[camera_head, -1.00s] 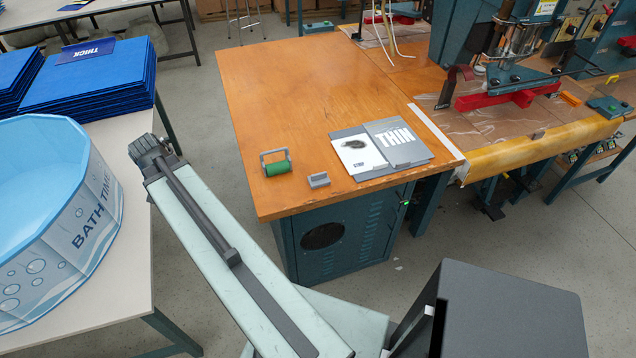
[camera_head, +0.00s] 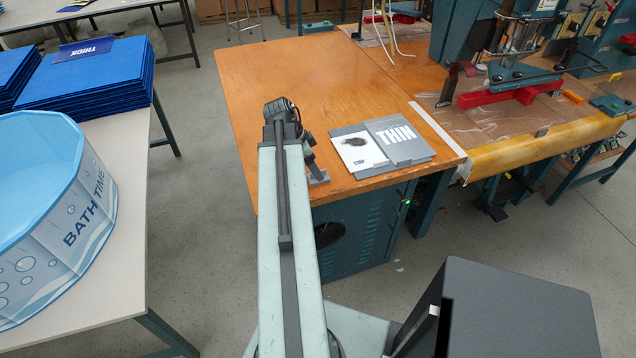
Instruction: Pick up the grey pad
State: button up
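A small grey block (camera_head: 319,180) lies near the front edge of the wooden table. Right of it lie flat grey pads, one marked THIN (camera_head: 397,139) and one under a white STRIP sheet (camera_head: 358,151). I cannot tell for certain which of these is the grey pad. My arm reaches over the table's front edge, and my gripper (camera_head: 313,168) points down at the small grey block, just above or touching it. The gripper's fingers are too small and dark to tell whether they are open or shut.
The wooden table (camera_head: 290,65) is mostly clear behind the pads. A press with a red clamp (camera_head: 510,95) stands at the right. At the left, another table holds the blue bath tub (camera_head: 75,225) and a stack of blue THICK pads (camera_head: 85,78).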

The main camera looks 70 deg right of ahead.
jog(key=b+x, duration=0.5)
jog(key=shift+f, duration=0.2)
jog(key=shift+r, duration=0.2)
jog(key=c, duration=1.4)
notch_tip(320, 180, up, 10)
jog(key=p, duration=1)
jog(key=shift+r+p, duration=0.15)
jog(key=shift+p, duration=0.2)
